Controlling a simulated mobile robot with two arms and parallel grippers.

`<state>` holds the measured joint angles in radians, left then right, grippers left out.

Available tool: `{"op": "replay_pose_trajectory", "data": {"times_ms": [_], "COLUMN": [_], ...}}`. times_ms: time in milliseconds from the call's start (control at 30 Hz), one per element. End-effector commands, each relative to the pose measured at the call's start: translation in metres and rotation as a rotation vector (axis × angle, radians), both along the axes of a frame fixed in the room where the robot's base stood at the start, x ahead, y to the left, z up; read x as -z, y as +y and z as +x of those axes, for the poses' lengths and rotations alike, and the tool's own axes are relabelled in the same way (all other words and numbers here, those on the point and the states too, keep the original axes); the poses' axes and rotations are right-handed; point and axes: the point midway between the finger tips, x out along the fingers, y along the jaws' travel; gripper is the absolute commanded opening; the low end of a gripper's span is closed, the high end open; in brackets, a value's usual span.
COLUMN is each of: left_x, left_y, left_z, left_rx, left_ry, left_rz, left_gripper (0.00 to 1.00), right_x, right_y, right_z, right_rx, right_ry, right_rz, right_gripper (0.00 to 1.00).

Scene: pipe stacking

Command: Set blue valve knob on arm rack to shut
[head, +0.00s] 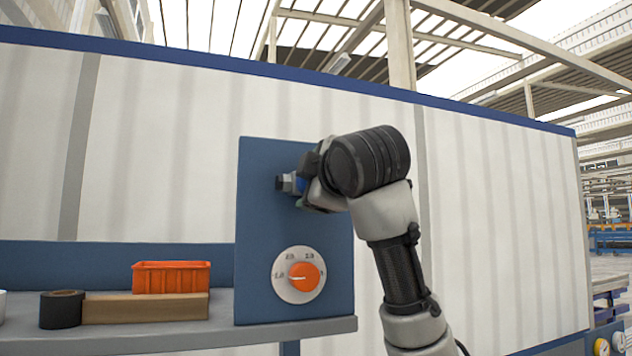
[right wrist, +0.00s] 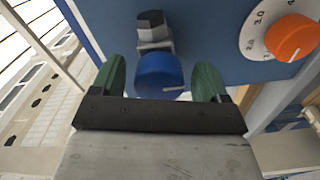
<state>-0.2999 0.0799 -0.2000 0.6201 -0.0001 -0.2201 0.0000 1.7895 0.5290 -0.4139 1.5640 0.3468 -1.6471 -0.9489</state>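The blue valve knob (right wrist: 160,74) sits on the blue panel (head: 262,225), below a grey fitting with a dark cap (right wrist: 153,30) in the right wrist view. A short white mark shows low on the knob's face. My right gripper (right wrist: 160,82) is open, with one green finger on each side of the knob. A narrow gap seems to show on both sides, though contact deeper in cannot be told. In the head view, my right gripper (head: 312,190) is against the upper panel and hides most of the knob. My left gripper is not in view.
An orange dial with a white numbered scale (head: 299,275) sits lower on the panel. An orange bin (head: 171,277), a wooden block (head: 145,308) and a black roll (head: 61,310) are on the grey shelf (head: 225,336) to the left.

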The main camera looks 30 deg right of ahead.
Motion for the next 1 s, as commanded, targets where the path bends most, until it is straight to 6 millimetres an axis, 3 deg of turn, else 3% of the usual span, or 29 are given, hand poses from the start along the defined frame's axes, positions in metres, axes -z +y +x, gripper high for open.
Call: {"op": "replay_pose_trajectory", "data": {"times_ms": [333, 700, 1000], "left_x": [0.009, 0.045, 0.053], "left_y": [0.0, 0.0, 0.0], "left_z": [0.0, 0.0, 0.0], "left_rx": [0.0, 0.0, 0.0], "left_ry": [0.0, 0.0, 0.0], "left_rz": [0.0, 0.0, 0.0], "left_gripper": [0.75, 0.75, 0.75], "right_x": [0.002, 0.003, 0.001], "right_y": [0.003, 0.019, 0.025], "right_z": [-0.011, -0.081, -0.105], "right_rx": [0.0, -0.001, 0.0], "right_ry": [-0.003, -0.005, 0.0], "right_rz": [-0.002, -0.002, -0.001], "right_gripper": [0.75, 0.75, 0.75]}}
